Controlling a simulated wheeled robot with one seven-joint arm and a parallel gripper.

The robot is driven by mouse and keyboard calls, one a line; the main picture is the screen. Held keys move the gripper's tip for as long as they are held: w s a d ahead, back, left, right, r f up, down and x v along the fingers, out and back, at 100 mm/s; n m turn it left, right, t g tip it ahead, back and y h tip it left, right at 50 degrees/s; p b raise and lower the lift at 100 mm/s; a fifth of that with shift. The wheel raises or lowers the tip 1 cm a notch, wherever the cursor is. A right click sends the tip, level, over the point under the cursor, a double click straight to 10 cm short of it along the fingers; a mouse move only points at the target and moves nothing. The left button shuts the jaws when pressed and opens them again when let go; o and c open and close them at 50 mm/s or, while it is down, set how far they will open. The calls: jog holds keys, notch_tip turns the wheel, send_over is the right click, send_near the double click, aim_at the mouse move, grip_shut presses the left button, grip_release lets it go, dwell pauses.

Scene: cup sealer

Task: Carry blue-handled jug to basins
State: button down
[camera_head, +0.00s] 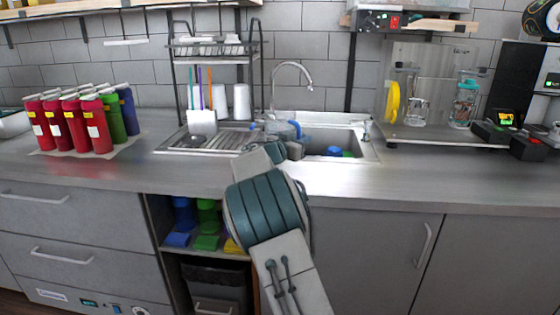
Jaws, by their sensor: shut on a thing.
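My gripper (275,138) is at the sink, partly hidden behind my own wrist. It is shut on the blue-handled jug (288,129), a clear vessel with blue parts. The jug looks tilted on its side, at the left end of the sink below the faucet. The sink basin (353,147) opens to the right of the jug. A blue and green item (338,151) lies inside it. Whether the jug touches the sink is hard to tell.
A faucet (291,75) rises behind the jug. A dish rack (215,50) stands over the drainboard (190,141) at left. Red, green and blue bottles (80,122) stand on the left counter. A glass-backed shelf with jars (440,95) is at right.

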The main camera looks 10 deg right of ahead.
jog(key=a+f, duration=0.1)
jog(key=f, duration=0.1)
jog(key=a+f+p, duration=0.1)
jog(key=a+f, duration=0.3)
jog(key=shift+w+f+p, duration=0.2)
jog(key=shift+f+p, duration=0.15)
jog(key=shift+f+b, duration=0.2)
jog(key=shift+b, duration=0.2)
jog(key=c, duration=1.4)
grip_release()
jog(key=shift+s, duration=0.1)
jog(key=shift+c, duration=0.2)
